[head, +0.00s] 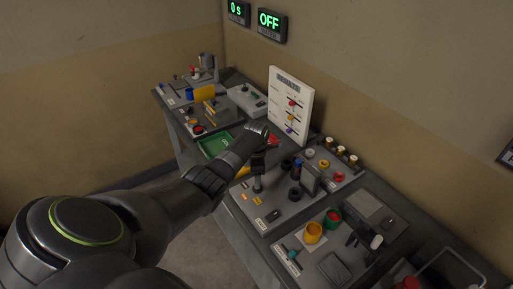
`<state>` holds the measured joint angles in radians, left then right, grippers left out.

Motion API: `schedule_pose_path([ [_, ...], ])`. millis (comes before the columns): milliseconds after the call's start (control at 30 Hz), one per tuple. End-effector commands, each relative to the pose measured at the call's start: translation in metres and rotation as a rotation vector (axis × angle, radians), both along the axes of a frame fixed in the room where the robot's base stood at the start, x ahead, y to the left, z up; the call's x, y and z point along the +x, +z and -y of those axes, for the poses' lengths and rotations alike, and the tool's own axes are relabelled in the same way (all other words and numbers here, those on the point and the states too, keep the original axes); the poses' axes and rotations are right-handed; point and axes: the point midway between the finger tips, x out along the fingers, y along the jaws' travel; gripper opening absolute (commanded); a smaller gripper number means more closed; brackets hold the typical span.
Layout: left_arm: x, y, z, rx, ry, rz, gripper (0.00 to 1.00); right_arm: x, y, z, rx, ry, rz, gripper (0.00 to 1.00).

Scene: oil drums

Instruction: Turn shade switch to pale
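I cannot pick out the shade switch for certain, as the labels are too small to read. An upright white panel (290,103) carries several small coloured knobs on dark lines. A small dark switch-like piece (273,215) sits on the front of the middle grey board. My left arm reaches in from the left, and its gripper (258,160) is over the workbench, in front of the white panel and above the middle board. Its fingers are dark and small, and I cannot see whether they are open or hold anything. My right gripper is not in view.
A green tray (214,145) lies left of my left gripper. Several small bottles (340,150) line the wall side. Wall displays read "0 s" (237,9) and "OFF" (270,21).

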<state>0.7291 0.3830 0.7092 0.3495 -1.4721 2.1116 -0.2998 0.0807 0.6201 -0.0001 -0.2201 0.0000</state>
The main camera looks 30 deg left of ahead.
Motion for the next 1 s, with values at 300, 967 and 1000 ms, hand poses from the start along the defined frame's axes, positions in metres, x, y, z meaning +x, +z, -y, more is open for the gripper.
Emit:
schedule_pose_path([
  [300, 0.001, 0.058, -0.001, 0.002, -0.001, 0.006, 0.62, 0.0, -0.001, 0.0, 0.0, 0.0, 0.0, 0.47],
  [967, 0.0, 0.133, 0.0, 0.0, 0.0, 0.002, 0.62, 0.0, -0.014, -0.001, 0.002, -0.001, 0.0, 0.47],
  [1000, 0.0, 0.133, 0.0, 0.0, 0.0, 0.002, 0.62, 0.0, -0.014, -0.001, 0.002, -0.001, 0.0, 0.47],
])
